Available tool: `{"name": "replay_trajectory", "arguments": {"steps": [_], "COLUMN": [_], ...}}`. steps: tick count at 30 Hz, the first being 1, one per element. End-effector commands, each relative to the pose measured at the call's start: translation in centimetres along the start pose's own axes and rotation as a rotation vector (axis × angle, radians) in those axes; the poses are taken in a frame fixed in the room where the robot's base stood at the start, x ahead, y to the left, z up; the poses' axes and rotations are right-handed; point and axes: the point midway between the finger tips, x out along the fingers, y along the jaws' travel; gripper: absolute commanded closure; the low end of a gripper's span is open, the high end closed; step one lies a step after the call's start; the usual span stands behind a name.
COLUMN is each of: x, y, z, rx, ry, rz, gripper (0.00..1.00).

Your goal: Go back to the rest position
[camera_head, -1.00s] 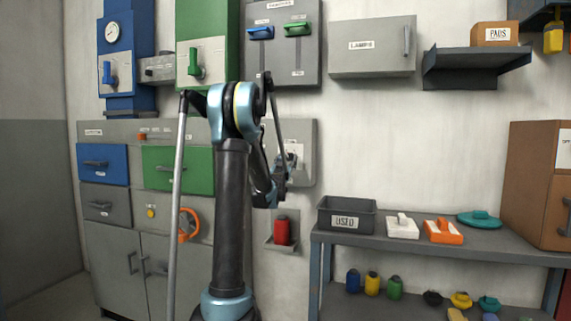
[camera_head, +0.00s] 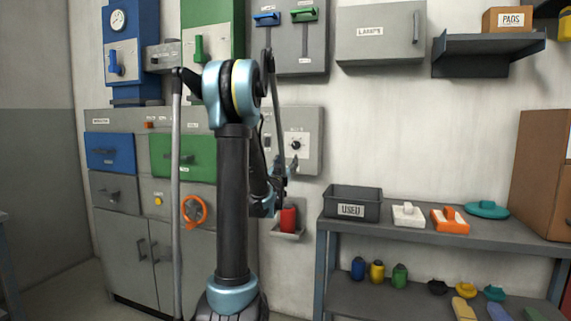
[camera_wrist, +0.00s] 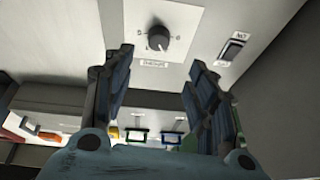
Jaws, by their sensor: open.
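My gripper (camera_wrist: 160,66) is open in the wrist view, with nothing between its two dark fingers. In the head view my gripper (camera_head: 281,190) hangs low beside my arm, partly hidden by it, in front of the wall. A grey control box with a black dial (camera_head: 296,145) is just above it. The dial (camera_wrist: 158,38) also shows in the wrist view beyond the fingertips, apart from them. A black rocker switch (camera_wrist: 233,48) is to its right.
A red cylinder (camera_head: 288,219) stands in a small wall holder below the control box. A shelf (camera_head: 440,238) at right bears a USED bin (camera_head: 351,204). Cabinets with a blue drawer (camera_head: 110,153) and a green drawer (camera_head: 183,157) stand at left. Wall boxes hang above.

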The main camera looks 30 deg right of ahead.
Motion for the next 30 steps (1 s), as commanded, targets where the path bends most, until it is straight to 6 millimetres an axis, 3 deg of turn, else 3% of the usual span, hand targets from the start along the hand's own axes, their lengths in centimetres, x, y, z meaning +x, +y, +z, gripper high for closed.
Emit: {"name": "replay_trajectory", "arguments": {"steps": [11, 14, 17, 23, 30], "x": [-0.1, -0.6, -1.9, -7.1, -15.7], "y": [-0.2, -1.3, -3.8, -10.1, -15.6], "z": [0.0, 0.0, 0.2, 0.9, 2.1], "rx": [0.000, 0.004, 0.012, 0.020, 0.005], "ry": [-0.004, -0.033, -0.099, -0.296, -0.543], "rz": [-0.004, -0.031, -0.090, -0.250, -0.431], "gripper": [0.48, 0.48, 0.48, 0.48, 0.48]}}
